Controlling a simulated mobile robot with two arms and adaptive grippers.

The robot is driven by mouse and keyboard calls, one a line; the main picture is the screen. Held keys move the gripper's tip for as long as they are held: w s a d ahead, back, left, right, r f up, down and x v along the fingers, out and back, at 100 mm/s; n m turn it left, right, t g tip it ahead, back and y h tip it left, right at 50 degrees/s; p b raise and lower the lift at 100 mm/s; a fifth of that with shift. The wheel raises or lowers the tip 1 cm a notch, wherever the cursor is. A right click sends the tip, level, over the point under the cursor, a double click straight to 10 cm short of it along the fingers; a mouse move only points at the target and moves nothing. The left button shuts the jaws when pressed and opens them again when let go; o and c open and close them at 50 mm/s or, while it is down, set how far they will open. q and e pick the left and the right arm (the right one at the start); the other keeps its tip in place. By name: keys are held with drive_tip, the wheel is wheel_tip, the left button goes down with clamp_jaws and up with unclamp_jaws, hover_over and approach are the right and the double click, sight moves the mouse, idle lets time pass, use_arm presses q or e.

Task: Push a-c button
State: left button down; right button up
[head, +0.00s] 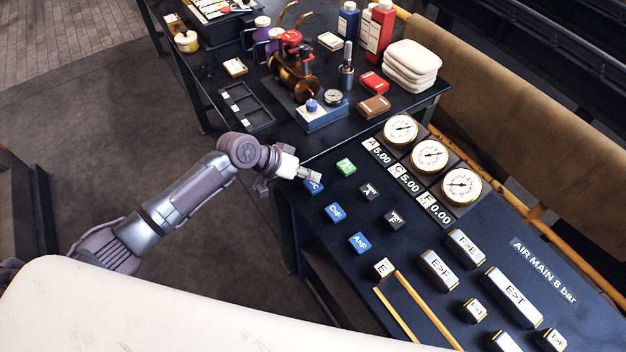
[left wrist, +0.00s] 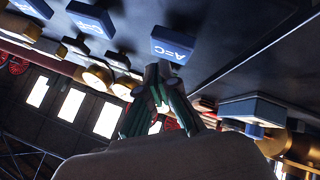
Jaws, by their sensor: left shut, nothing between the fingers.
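The blue A=C button (head: 314,187) is at the near left corner of the dark control panel, partly covered by my left gripper in the head view. My left gripper (head: 309,174) is shut and empty, with its fingertips right by this button. In the left wrist view the A=C button (left wrist: 173,46) shows its label, and my shut fingertips (left wrist: 158,74) are just beside its edge. I cannot tell whether they touch it. My right gripper is not in view.
Two more blue buttons, C=F (head: 335,212) and A=F (head: 359,243), follow along the panel edge. A green button (head: 346,166) and black buttons (head: 369,191) are close by. Readouts (head: 405,180) show A 5.00, C 5.00, F 0.00. A cluttered workbench (head: 300,141) stands behind.

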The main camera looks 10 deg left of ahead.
sight(311, 184)
use_arm(q)
wheel_tip(311, 184, up, 6)
drive_tip(key=p, duration=0.5)
drive_tip(key=shift+p, duration=0.4)
idle(0.4)
